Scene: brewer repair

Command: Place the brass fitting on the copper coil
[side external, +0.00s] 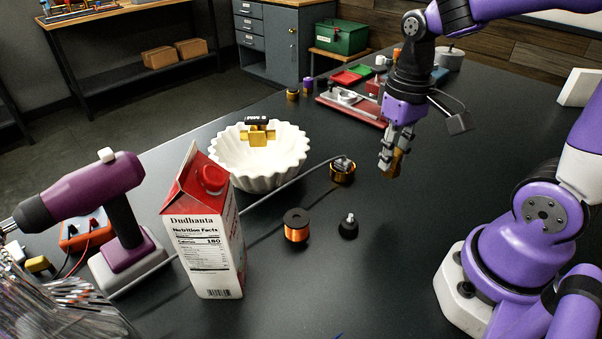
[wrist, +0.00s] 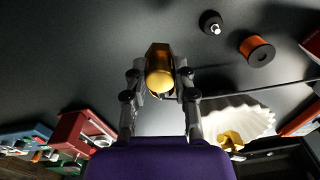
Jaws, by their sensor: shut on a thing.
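The brass fitting (side external: 396,163) is held in my gripper (side external: 389,154), high over the dark table. In the wrist view the fitting (wrist: 159,70) sits between the two fingers of my gripper (wrist: 160,80), its rounded gold end facing the camera. The copper coil (side external: 296,228) is an orange winding with black end caps, standing upright on the table to the lower left of my gripper. It also shows in the wrist view at the upper right (wrist: 257,50), apart from the fitting.
A small black knob (side external: 348,227) stands right of the coil. A gold-banded part (side external: 342,173) stands behind, near a grey rod. A white fluted bowl (side external: 260,178) holds a brass piece. A milk carton (side external: 205,230) and purple drill (side external: 95,195) stand left. Table right of the knob is clear.

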